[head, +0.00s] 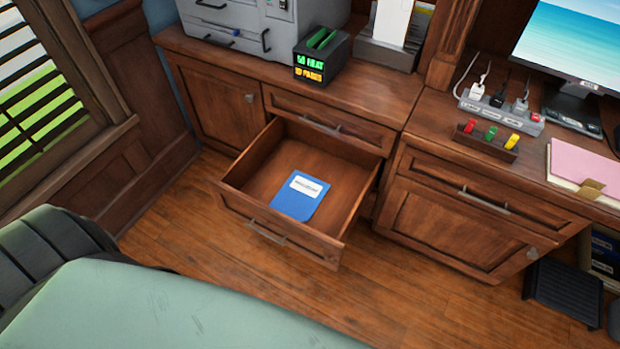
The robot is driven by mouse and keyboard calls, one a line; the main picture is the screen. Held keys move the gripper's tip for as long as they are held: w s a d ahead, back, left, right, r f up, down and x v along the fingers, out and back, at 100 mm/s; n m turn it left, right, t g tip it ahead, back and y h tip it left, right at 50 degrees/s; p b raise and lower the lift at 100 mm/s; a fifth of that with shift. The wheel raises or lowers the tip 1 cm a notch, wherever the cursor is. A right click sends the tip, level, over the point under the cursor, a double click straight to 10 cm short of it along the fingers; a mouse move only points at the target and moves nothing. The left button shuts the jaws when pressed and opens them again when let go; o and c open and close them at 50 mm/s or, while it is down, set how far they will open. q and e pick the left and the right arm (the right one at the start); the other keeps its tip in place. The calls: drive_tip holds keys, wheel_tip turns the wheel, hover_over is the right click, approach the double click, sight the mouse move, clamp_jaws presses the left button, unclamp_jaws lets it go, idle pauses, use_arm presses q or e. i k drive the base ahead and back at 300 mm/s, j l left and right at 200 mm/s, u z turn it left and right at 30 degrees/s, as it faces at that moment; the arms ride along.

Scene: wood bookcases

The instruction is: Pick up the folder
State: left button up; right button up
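A blue folder (294,207) with a white label lies flat inside an open wooden drawer (228,198). The drawer is pulled out from the lower part of the cabinet, and nothing else shows inside it. A pink folder (582,162) with a tan clasp lies on the desk top at the right. Neither of my grippers is in the head view.
A printer (262,22) and a black box with green and yellow lettering (320,58) stand on the cabinet top. A power strip (502,110) and monitor (575,45) are on the desk. A green surface (150,310) fills the lower left. Wooden floor (400,305) is clear before the drawer.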

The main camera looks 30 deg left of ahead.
sight(301, 194)
drive_tip(key=u, duration=0.95)
